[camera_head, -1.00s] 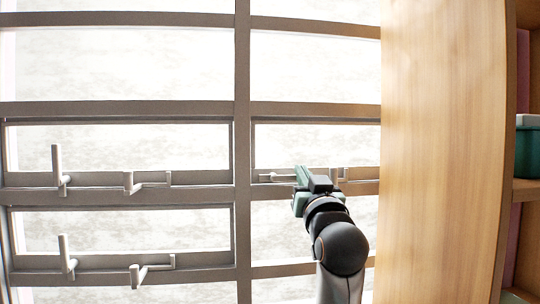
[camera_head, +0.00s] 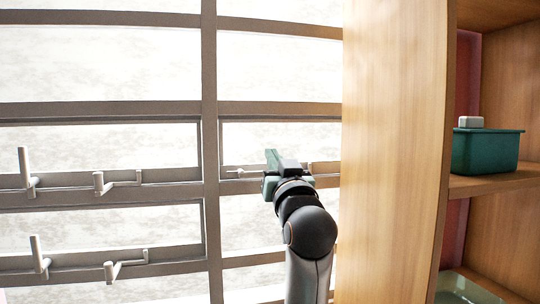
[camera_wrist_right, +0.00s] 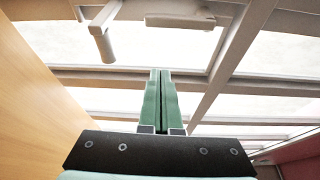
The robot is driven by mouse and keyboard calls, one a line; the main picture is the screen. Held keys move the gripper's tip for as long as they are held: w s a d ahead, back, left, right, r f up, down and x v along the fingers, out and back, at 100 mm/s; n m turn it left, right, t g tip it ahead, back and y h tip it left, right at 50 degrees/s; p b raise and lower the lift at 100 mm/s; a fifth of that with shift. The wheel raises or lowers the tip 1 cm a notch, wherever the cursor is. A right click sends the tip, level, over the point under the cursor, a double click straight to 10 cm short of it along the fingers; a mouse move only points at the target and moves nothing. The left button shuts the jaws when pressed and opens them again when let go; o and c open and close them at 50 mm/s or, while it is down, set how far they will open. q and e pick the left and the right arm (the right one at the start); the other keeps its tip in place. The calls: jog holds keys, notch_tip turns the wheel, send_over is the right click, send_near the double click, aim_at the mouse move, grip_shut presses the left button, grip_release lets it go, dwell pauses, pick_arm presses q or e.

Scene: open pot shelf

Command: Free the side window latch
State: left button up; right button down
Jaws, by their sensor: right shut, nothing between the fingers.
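The right-hand window's latch (camera_head: 240,173) shows as a thin pale rod along the frame's lower rail, to the left of my right gripper (camera_head: 270,158). The gripper and wrist hide the latch's middle; a small piece shows just right of them. My right gripper is shut and empty, in front of the rail; whether it touches the latch cannot be told. In the right wrist view its green fingers (camera_wrist_right: 160,75) are together. There, a pale handle (camera_wrist_right: 102,35) and a pale bar (camera_wrist_right: 180,21) lie beyond the fingertips, apart from them in the picture. My left gripper is out of view.
A wooden shelf side panel (camera_head: 395,150) stands close to the right of my right arm. A green container (camera_head: 486,152) with a pale block on top sits on the shelf. More latches and handles (camera_head: 103,184) line the left windows.

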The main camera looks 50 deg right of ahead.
jog(key=v, duration=0.6)
jog(key=shift+f+b, duration=0.3)
jog(key=shift+b, duration=0.15)
